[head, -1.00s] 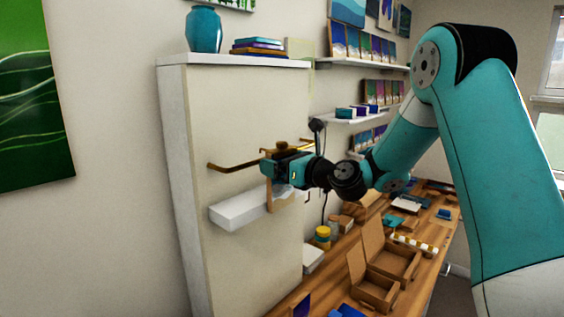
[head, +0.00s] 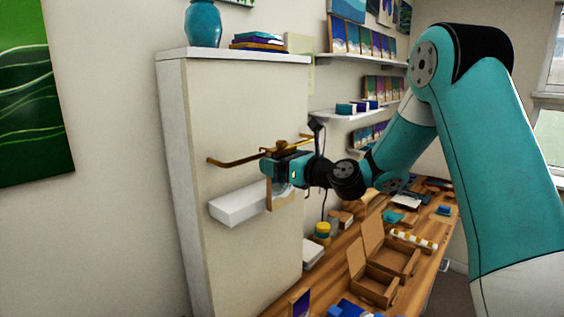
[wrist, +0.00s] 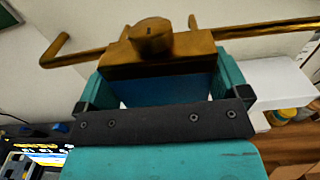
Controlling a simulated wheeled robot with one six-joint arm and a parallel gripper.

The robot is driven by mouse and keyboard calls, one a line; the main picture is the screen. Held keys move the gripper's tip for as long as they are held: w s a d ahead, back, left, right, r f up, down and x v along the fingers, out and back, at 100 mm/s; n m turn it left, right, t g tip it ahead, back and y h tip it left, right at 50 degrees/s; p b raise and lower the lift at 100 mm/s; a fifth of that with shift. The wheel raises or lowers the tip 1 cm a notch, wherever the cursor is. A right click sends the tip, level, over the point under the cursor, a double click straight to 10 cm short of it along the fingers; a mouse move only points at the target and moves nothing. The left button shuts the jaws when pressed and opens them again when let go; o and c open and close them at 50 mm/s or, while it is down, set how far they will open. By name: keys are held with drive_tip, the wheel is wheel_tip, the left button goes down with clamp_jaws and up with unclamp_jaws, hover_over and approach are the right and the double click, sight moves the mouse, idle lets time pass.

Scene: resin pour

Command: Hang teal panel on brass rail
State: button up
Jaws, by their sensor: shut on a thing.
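My gripper (head: 276,170) is shut on the panel (head: 280,197), just in front of the brass rail (head: 232,162). The panel shows a wood-coloured edge and a pale bluish face below the jaws in the head view. In the wrist view, a brown block (wrist: 160,66) with a round knob and a dark blue face (wrist: 165,92) lies between the two teal fingers (wrist: 163,84). The rail (wrist: 85,57) runs behind it, its left end bent up. I cannot tell whether the panel touches or hangs on the rail; teal colouring is not clear on it.
A white ledge (head: 238,204) juts from the cabinet front (head: 240,110) below the rail, close to the panel. A wooden bench (head: 405,285) with open cardboard boxes (head: 378,270) and jars (head: 322,232) stands at right. Shelves of small panels line the wall behind my arm.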

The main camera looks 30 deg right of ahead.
drive_tip(key=shift+f, duration=0.4)
idle(1.4)
drive_tip(key=o, duration=0.6)
drive_tip(key=shift+c, duration=0.2)
drive_tip(key=b+v, duration=0.7)
drive_tip(key=v, duration=0.9)
drive_tip(key=s+a+f+n+g+y+b, duration=0.1)
drive_tip(key=s+a+f+n+g, duration=0.4)
drive_tip(key=a+n, duration=0.5)
drive_tip(key=s+a+f+n+g+y+b, duration=0.2)
drive_tip(key=s+a+f+n+g, duration=0.3)
drive_tip(key=a+n, duration=0.5)
drive_tip(key=s+f+n+g+h+b, duration=0.1)
drive_tip(key=s+f+n+g+h, duration=0.1)
drive_tip(key=s+n, duration=0.4)
drive_tip(key=s+a+f+n+g+h, duration=0.1)
drive_tip(key=s+f+n+g+h, duration=0.2)
drive_tip(key=n, duration=0.9)
drive_tip(key=shift+s+a+f+n+g+h+b, duration=0.35)
drive_tip(key=shift+s+g, duration=0.45)
drive_tip(key=shift+s, duration=0.7)
